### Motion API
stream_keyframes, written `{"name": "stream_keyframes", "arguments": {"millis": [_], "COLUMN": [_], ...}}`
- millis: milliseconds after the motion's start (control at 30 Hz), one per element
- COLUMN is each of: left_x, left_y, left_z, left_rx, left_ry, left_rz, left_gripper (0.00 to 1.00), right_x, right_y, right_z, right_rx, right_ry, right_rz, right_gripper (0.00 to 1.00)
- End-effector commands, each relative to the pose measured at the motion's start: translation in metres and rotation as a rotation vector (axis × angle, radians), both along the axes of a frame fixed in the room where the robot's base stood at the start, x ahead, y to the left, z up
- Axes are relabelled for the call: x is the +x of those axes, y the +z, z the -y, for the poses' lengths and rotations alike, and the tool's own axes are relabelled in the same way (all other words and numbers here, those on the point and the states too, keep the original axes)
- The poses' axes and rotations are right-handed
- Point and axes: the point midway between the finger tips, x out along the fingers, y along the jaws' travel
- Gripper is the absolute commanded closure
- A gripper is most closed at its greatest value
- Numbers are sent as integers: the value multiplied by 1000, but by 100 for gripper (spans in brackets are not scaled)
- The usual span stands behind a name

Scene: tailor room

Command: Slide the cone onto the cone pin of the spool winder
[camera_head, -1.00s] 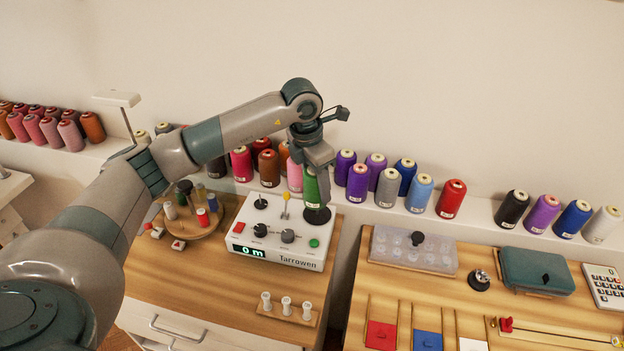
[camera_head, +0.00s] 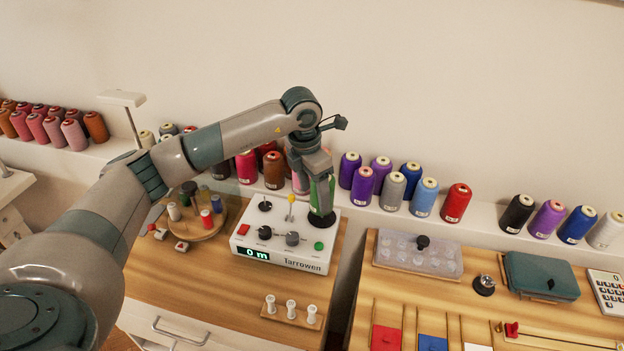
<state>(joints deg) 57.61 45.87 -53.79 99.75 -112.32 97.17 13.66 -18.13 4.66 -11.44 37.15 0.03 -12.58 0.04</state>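The spool winder (camera_head: 290,240) is a white box labelled Tarrowen, with a display reading 0 m, knobs and a yellow-tipped lever. A green cone (camera_head: 321,194) stands upright over the black round base (camera_head: 321,219) at the winder's back right. My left gripper (camera_head: 322,185) reaches down from above around the cone, its fingers partly covering it. It appears shut on the cone. The cone pin is hidden, and I cannot tell whether the cone touches the base. My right gripper is out of view.
Thread cones stand on the wall shelf (camera_head: 480,218) behind, some close behind my gripper. A round spool stand (camera_head: 190,222) is left of the winder. A small rack with white bobbins (camera_head: 291,309) is in front. A clear box (camera_head: 418,254) lies on the right table.

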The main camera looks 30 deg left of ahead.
Motion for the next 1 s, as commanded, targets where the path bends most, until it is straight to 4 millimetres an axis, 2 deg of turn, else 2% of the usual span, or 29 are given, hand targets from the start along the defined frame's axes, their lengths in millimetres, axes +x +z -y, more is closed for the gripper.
{"name": "stream_keyframes", "arguments": {"millis": [33,700,1000], "left_x": [1,4,6], "left_y": [-33,-27,-5], "left_z": [0,4,-6], "left_rx": [0,-11,-17], "left_ry": [3,-2,-1], "left_rz": [3,15,18], "left_gripper": [33,33,33], "right_x": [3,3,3], "right_y": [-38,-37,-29], "right_z": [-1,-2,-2], "right_rx": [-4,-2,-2], "right_ry": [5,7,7], "right_rz": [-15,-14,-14], "right_gripper": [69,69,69]}}
